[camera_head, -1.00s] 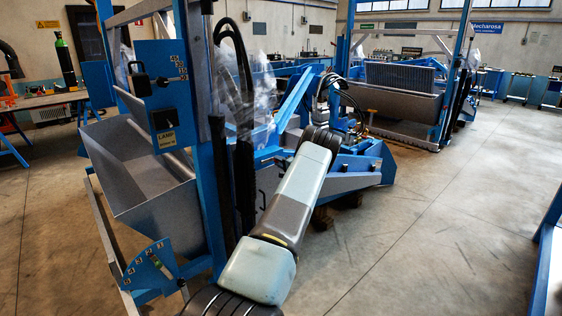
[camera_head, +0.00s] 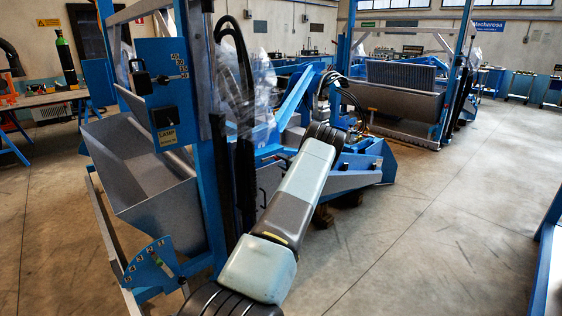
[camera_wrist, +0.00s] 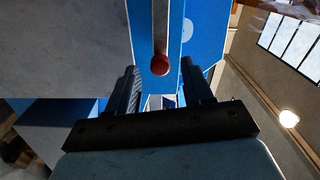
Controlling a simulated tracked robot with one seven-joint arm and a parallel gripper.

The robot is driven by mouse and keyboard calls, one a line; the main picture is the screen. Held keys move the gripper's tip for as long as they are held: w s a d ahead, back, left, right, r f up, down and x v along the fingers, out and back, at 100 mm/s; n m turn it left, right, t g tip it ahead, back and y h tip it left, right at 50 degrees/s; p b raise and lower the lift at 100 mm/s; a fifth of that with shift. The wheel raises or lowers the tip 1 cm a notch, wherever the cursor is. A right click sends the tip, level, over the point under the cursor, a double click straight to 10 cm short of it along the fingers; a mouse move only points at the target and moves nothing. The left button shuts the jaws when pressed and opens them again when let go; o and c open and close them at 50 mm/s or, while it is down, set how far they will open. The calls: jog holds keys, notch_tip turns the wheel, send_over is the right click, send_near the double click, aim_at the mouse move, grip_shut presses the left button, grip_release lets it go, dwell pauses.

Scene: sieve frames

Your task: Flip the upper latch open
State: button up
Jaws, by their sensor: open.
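In the head view a blue upright panel carries a black latch-like handle (camera_head: 140,77) at upper left, with a dark square fitting (camera_head: 165,117) below it. I cannot tell which part is the upper latch. In the wrist view a grey lever with a red ball knob (camera_wrist: 160,65) hangs in front of a blue plate (camera_wrist: 206,35). My gripper (camera_wrist: 159,72) is open, its two dark fingers on either side of the knob's line, with gaps showing on both sides. The knob does not look gripped. My gripper is not visible in the head view.
A blue numbered quadrant plate (camera_head: 151,268) stands low at left, by a grey metal trough (camera_head: 165,205). Another blue machine (camera_head: 405,95) stands at the back. A blue edge (camera_head: 550,230) is at far right. The concrete floor (camera_head: 450,220) is open at right.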

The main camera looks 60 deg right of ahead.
jog(key=v, duration=1.2)
